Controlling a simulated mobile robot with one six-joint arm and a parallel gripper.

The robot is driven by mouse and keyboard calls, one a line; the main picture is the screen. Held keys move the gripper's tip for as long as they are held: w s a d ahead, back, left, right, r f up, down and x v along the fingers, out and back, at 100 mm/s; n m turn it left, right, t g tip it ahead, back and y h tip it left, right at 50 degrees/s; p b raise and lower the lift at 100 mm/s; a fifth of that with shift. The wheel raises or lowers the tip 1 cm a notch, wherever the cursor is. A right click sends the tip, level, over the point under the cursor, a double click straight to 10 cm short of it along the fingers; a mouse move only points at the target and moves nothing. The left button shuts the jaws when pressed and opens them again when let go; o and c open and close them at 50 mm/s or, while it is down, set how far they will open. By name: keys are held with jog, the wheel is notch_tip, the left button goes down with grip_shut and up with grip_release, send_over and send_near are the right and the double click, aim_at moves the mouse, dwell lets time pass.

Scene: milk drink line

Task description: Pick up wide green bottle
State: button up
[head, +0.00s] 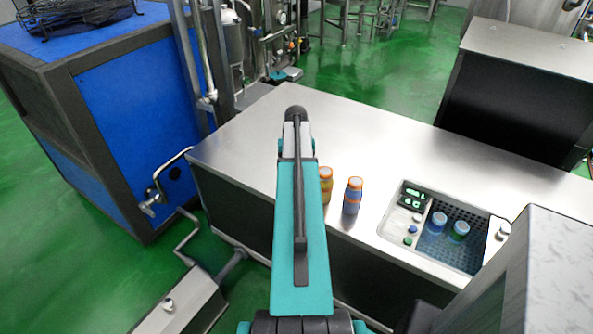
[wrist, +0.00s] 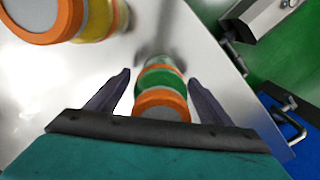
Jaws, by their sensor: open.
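In the wrist view a green bottle (wrist: 158,80) with orange bands stands on the steel counter. My gripper (wrist: 160,82) is open, with one dark finger on each side of the bottle in the picture. Gaps show between the bottle and the fingers, and nothing is gripped. The bottle's near end is partly cut off by my gripper's body. In the head view my arm covers this bottle and my gripper's fingers.
A yellow bottle (head: 326,184) and a blue bottle (head: 352,196) stand right of my arm. The yellow one is close left of my gripper in the wrist view (wrist: 96,22). A sunken basin (head: 470,262) holds two bottles. The counter's far left (head: 240,150) is clear.

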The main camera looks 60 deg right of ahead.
jog(key=shift+f, duration=0.3)
dwell(0.4)
jog(key=c, duration=1.5)
